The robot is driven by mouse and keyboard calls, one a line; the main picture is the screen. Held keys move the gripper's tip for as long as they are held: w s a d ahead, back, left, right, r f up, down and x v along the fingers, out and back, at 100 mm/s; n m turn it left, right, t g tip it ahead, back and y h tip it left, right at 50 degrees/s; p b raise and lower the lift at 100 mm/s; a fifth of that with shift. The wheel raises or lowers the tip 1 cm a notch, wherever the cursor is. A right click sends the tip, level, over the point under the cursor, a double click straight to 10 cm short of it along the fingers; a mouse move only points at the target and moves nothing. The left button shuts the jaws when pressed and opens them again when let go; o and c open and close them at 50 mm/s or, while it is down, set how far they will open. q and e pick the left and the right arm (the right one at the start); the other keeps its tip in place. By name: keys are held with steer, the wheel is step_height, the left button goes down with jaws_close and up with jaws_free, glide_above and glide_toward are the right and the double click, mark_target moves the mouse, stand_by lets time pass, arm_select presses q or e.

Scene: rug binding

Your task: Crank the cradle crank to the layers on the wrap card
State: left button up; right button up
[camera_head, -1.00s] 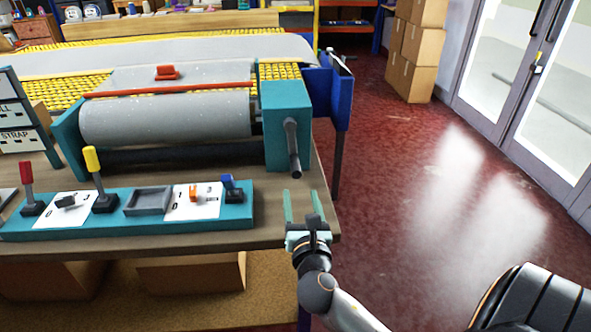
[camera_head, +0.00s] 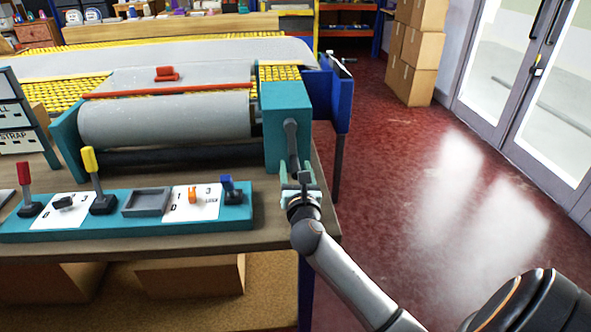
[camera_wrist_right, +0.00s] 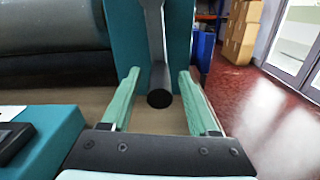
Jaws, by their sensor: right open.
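The cradle crank (camera_head: 291,142) is a dark grey bar on the teal end block of the roller cradle (camera_head: 287,103). Its round dark end (camera_wrist_right: 160,98) points toward me in the right wrist view. My right gripper (camera_head: 297,172) is open at the crank's lower end. In the wrist view its two teal fingers stand on either side of the crank end, with a gap on both sides. A white card with an orange pointer (camera_head: 193,196) lies on the teal control panel; I cannot tell whether it is the wrap card. My left gripper is out of view.
The teal panel (camera_head: 140,226) carries a red lever (camera_head: 24,180), a yellow lever (camera_head: 90,162) and a blue lever (camera_head: 229,184). A grey roll (camera_head: 165,118) lies in the cradle. Open red floor (camera_head: 420,220) is to the right of the table.

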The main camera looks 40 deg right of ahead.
jaws_close()
stand_by(1.3)
